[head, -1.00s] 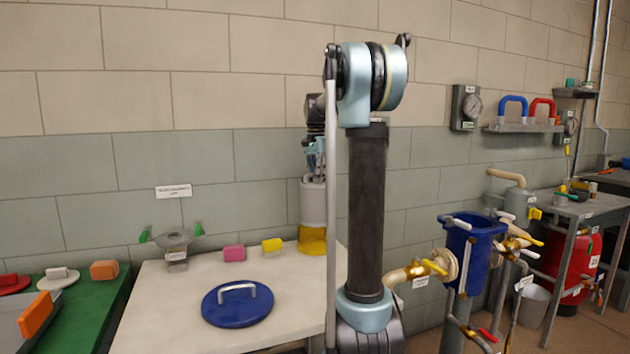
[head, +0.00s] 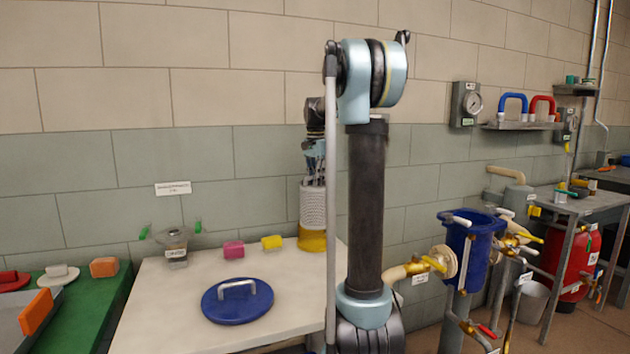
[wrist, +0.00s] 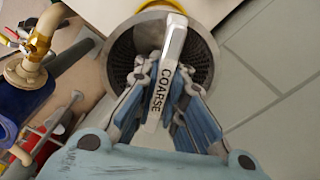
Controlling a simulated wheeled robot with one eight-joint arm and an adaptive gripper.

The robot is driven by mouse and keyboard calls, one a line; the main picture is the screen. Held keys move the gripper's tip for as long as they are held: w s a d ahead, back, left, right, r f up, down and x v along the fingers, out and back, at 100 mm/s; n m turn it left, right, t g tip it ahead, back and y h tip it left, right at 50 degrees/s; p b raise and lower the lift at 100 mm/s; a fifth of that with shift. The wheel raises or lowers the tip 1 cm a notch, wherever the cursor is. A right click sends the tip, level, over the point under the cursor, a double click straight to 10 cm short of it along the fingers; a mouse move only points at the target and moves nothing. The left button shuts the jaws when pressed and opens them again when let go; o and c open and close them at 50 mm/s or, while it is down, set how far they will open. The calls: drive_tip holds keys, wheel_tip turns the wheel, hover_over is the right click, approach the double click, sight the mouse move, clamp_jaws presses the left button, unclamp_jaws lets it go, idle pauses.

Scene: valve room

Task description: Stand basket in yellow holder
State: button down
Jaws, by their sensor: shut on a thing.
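The basket (head: 312,204) is a pale perforated cylinder in the head view, upright at the back right of the white table. The yellow holder (head: 312,240) is directly below it, and the basket's bottom meets the holder's top edge. I cannot tell how deep it sits. In the wrist view the basket (wrist: 203,62) is seen from above, with a handle bar marked COARSE across it. A bit of the yellow holder (wrist: 160,5) shows past its rim. My gripper (wrist: 162,85) is shut on that handle; in the head view my gripper (head: 314,165) is partly hidden by my arm.
A blue lid (head: 237,308) with a handle lies on the white table (head: 165,325). A pink block (head: 233,249), a yellow block (head: 271,242) and a small grey stand (head: 176,247) are along the back. A blue vessel (head: 468,250) and pipes are to the right.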

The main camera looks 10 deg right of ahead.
drive_tip(key=shift+f, duration=3.75)
idle(2.0)
idle(0.3)
drive_tip(key=c, duration=1.2)
unclamp_jaws()
drive_tip(key=shift+r, duration=3.5)
